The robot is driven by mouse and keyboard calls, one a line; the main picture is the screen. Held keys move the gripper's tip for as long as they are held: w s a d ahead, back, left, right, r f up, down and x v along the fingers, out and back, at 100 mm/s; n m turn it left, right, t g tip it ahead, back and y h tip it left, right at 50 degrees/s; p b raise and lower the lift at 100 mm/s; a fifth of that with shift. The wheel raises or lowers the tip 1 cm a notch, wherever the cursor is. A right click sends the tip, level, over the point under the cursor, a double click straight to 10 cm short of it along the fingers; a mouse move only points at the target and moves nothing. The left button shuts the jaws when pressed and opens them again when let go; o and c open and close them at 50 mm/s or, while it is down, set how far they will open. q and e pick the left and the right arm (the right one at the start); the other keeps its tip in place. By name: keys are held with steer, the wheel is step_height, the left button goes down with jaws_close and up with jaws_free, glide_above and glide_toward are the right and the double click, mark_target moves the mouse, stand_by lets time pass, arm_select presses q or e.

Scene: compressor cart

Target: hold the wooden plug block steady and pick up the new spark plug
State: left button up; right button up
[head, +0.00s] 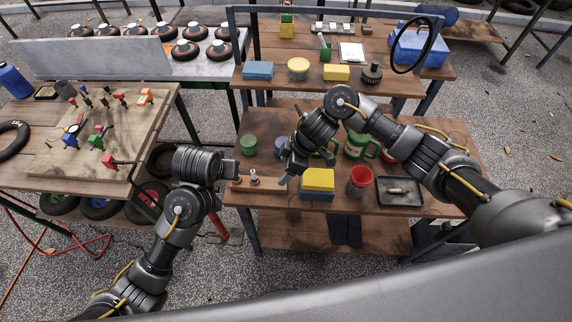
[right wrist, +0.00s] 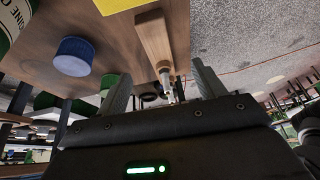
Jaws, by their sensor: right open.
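The wooden plug block (head: 263,186) lies at the front left of the middle bench. The new spark plug (head: 254,176) stands upright in it, with its pale top showing. In the right wrist view the block (right wrist: 153,38) and the spark plug (right wrist: 167,83) show between my two fingers. My right gripper (head: 282,178) is open, just right of the plug; it also shows in the right wrist view (right wrist: 160,72). I cannot see finger contact with the plug. My left gripper (head: 231,170) is at the block's left end; its jaws are too small to judge.
A yellow sponge (head: 318,179) on a blue one, a red cup (head: 360,183) and a dark tray (head: 412,201) stand right of the block. A green jar (head: 248,145) and a blue lid (right wrist: 76,55) are behind. The bench's front edge is close.

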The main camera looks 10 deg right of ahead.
mark_target(273, 183)
steer(key=shift+h, duration=0.3)
steer(key=x, duration=1)
steer(key=shift+w+a+f, duration=0.1)
steer(key=shift+f, duration=0.2)
steer(key=c, duration=1.1)
